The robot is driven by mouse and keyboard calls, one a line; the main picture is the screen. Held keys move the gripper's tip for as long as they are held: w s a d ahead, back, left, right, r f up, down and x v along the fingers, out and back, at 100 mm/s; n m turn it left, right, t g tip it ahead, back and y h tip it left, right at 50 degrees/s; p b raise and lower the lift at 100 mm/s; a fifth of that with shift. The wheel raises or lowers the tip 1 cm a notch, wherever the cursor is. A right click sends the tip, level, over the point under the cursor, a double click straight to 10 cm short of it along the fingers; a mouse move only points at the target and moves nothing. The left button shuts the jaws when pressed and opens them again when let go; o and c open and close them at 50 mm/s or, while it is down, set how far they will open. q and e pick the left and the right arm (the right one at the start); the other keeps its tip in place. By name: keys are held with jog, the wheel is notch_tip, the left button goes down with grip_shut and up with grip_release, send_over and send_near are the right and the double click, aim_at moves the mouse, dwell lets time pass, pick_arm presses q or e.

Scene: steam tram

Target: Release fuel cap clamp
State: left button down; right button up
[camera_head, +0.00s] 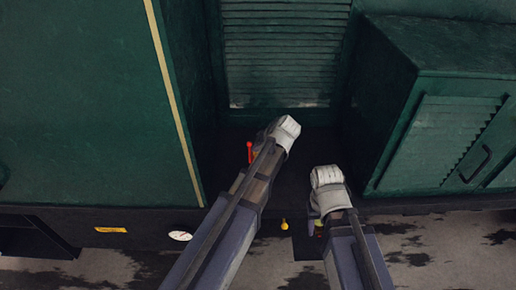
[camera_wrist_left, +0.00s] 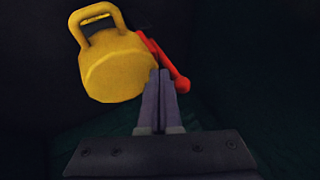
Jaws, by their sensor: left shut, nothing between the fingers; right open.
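The yellow fuel cap (camera_wrist_left: 115,68) with its loop handle fills the upper left of the left wrist view. The red clamp (camera_wrist_left: 163,60) runs along the cap's right side and ends in a round red knob (camera_wrist_left: 182,85). My left gripper (camera_wrist_left: 160,75) is shut and empty, its tips beside the cap and just left of the red knob; contact is unclear. In the head view the red clamp (camera_head: 249,150) shows left of my left wrist, which hides most of the cap. My right gripper (camera_head: 313,213) is open, lower right, apart from the clamp; its fingers are mostly hidden.
A green wall with a yellow stripe (camera_head: 172,90) stands left of the recess, and a green louvred box (camera_head: 440,130) stands right. A louvred panel (camera_head: 285,50) closes the back. A small yellow knob (camera_head: 284,225) hangs below the dark ledge.

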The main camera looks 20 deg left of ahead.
pick_arm(q)
jog(key=shift+s+a+r+n+h+p, duration=0.15)
jog(key=shift+s+a+h+p, duration=0.1)
jog(key=shift+a+h+p, duration=0.25)
jog(key=shift+s+a+r+n+h+p, duration=0.2)
jog(key=shift+a+h+p, duration=0.15)
jog(key=shift+a+h, duration=0.2)
jog(key=s+a+f+b, duration=0.1)
jog(key=a+f+b, duration=0.1)
jog(key=a+f, duration=0.1)
jog(key=s+a+f+h+b, duration=0.1)
jog(key=a+f+b, duration=0.2)
jog(key=a, duration=0.1)
jog(key=s+a+f+t+h+b, duration=0.1)
jog(key=a+f+b, duration=0.2)
jog(key=a, duration=0.1)
jog(key=shift+a+f+n, duration=0.1)
jog(key=shift+a+n, duration=0.15)
jog(key=shift+a, duration=0.05)
jog(key=shift+d, duration=0.25)
jog(key=shift+d, duration=0.1)
jog(key=p+v, duration=0.6)
jog(key=v, duration=0.1)
jog(key=shift+s+r, duration=0.15)
jog(key=shift+r, duration=0.2)
